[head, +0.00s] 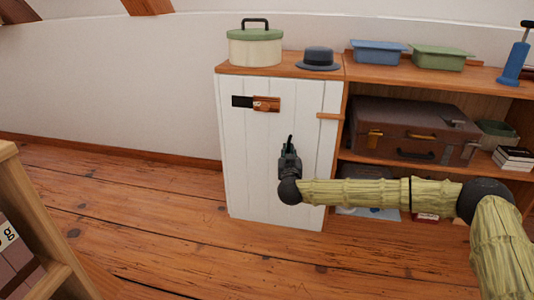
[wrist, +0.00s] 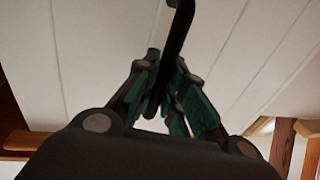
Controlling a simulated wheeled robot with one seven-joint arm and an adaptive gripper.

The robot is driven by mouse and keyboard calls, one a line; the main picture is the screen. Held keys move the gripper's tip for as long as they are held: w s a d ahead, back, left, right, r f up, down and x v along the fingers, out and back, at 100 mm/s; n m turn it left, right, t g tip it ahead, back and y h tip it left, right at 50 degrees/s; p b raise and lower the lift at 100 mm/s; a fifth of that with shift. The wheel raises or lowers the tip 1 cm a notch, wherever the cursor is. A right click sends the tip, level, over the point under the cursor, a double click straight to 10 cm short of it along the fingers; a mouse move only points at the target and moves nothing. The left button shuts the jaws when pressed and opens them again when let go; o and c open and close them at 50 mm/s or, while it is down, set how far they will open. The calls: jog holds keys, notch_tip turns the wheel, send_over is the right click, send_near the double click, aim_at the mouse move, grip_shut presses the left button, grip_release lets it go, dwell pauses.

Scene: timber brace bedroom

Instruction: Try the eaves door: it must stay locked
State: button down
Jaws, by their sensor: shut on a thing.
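The white planked eaves door (head: 247,160) fills the front of a low cupboard in the head view and looks shut. Near its upper left is a black and brown wooden bolt or plate (head: 266,104) with small marks too small to read. A small wooden piece (head: 328,116) sits at the door's right edge. My gripper (head: 289,150) is at the middle of the door. In the wrist view my gripper (wrist: 165,105) is shut on a black handle (wrist: 181,32), with the white boards behind it. The gripper hides the handle's lower part.
A lidded pot (head: 255,48) and a blue hat (head: 318,59) stand on the cupboard top. Shelves at the right hold a brown suitcase (head: 410,130), a blue box (head: 378,52) and a green box (head: 441,57).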

jog(key=shift+w+d+p, duration=0.25)
jog(key=shift+w+p, duration=0.1)
jog(key=shift+p, duration=0.15)
dwell(0.5)
jog(key=c, duration=1.5)
grip_release()
